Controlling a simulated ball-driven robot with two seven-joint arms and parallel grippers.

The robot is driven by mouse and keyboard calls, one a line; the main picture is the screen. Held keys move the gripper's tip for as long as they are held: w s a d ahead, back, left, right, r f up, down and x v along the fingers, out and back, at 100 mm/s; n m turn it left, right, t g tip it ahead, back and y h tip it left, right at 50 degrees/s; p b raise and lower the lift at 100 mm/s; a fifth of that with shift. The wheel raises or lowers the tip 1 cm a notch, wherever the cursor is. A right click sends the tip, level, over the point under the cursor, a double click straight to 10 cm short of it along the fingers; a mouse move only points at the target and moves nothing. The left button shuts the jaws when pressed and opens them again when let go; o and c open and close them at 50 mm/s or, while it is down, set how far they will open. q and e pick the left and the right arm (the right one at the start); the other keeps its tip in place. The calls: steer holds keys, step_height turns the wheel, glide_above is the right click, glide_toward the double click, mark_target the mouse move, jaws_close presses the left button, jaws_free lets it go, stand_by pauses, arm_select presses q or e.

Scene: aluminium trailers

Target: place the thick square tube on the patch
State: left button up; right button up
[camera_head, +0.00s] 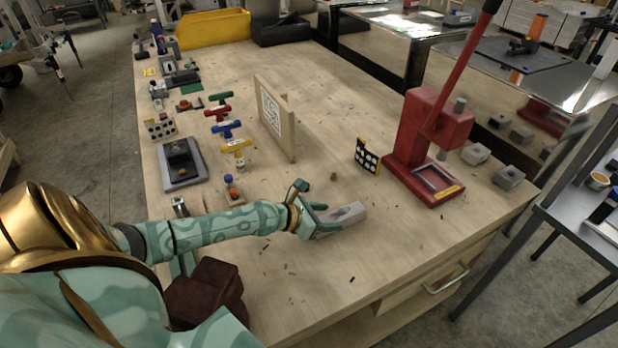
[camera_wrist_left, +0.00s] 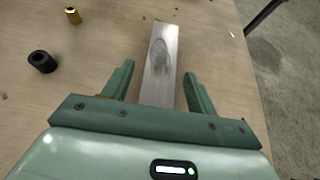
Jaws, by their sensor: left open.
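The thick square tube (camera_head: 347,215) is a pale grey metal bar lying on the wooden bench, near the front edge. In the left wrist view the tube (camera_wrist_left: 161,60) has a darker oval mark on its upper face. My left gripper (camera_head: 316,211) is open at the tube's near end. In the left wrist view its two fingers (camera_wrist_left: 158,78) stand one on each side of the tube, with a gap visible at each side. A flat green piece (camera_head: 192,89) lies at the back left; I cannot tell whether it is the patch. My right gripper is not in view.
A brass piece (camera_wrist_left: 72,15) and a black ring (camera_wrist_left: 41,62) lie left of the tube. A red press (camera_head: 425,150) and dotted plate (camera_head: 367,156) stand to the right. An upright board (camera_head: 275,118) and several coloured T-handles stand behind. Bench around the tube is mostly clear.

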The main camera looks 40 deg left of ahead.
arm_select(q)
steer(key=p+v, duration=0.2)
steer(key=v, duration=0.7)
steer(key=shift+s, duration=0.1)
steer(key=shift+s+a+r, duration=0.1)
steer(key=shift+s+r, duration=0.15)
steer(key=shift+s, duration=0.1)
stand_by(0.7)
